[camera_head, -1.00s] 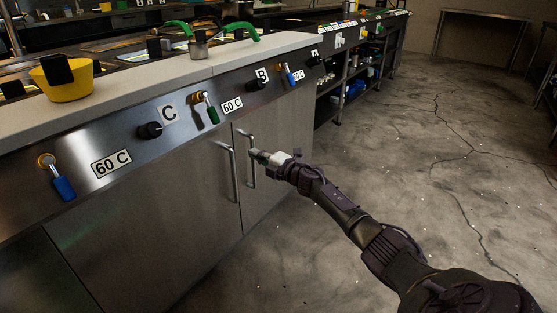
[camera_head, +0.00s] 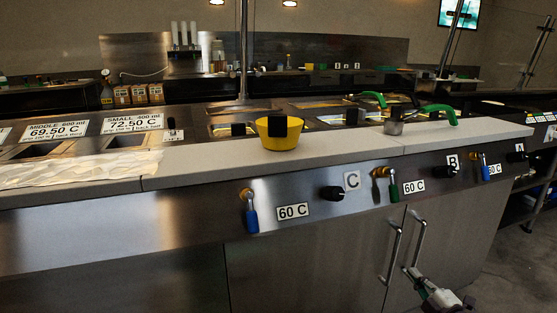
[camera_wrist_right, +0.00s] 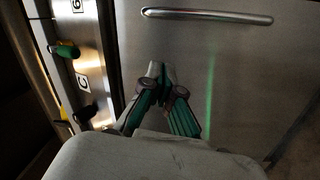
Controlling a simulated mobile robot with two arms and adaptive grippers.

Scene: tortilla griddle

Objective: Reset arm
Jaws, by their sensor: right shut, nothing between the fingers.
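My right gripper (camera_head: 407,271) shows at the bottom right of the head view, in front of the steel cabinet doors, close to the right door handle (camera_head: 419,242). In the right wrist view my right gripper (camera_wrist_right: 167,84) has its green-sided fingers together at the tips, with nothing between them. A horizontal bar handle (camera_wrist_right: 207,16) lies beyond the fingertips there, apart from them. My left gripper is in neither view.
The steel counter front carries a blue-handled valve (camera_head: 250,212), a black knob (camera_head: 332,193) and a green-handled valve (camera_head: 393,190). A yellow bowl (camera_head: 280,140) stands on the white ledge (camera_head: 190,164). Open floor lies at the right.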

